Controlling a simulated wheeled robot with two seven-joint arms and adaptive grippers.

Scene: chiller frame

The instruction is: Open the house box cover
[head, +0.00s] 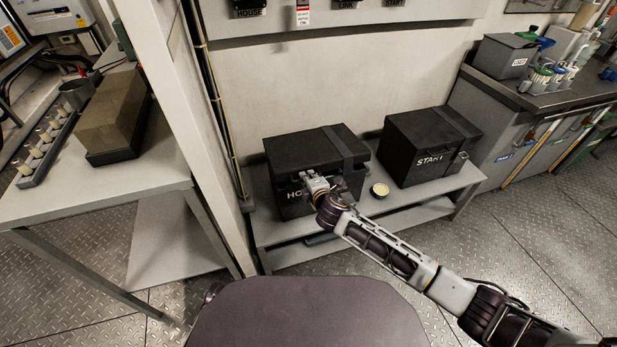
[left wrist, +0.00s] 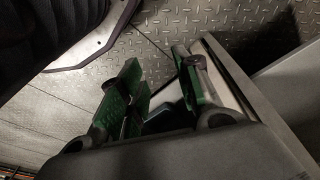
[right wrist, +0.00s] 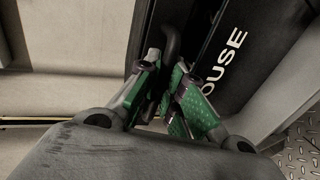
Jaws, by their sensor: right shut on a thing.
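The black house box (head: 293,206) stands on a low grey bench, its white lettering partly hidden by my right gripper. Its dark cover (head: 300,146) lies over the top, with a strap across it; I cannot tell whether it is slightly raised. My right gripper (head: 316,184) is at the box's front. In the right wrist view, its green-padded fingers (right wrist: 166,82) are shut on a dark curved handle (right wrist: 173,42) beside the lettered front (right wrist: 223,62). My left gripper (left wrist: 158,82) shows only in the left wrist view, its fingers apart with nothing clearly held.
The black START box (head: 413,155) stands to the right on the same bench (head: 447,193). A white post (head: 190,120) and a side table (head: 150,185) are at left. The floor in front is clear.

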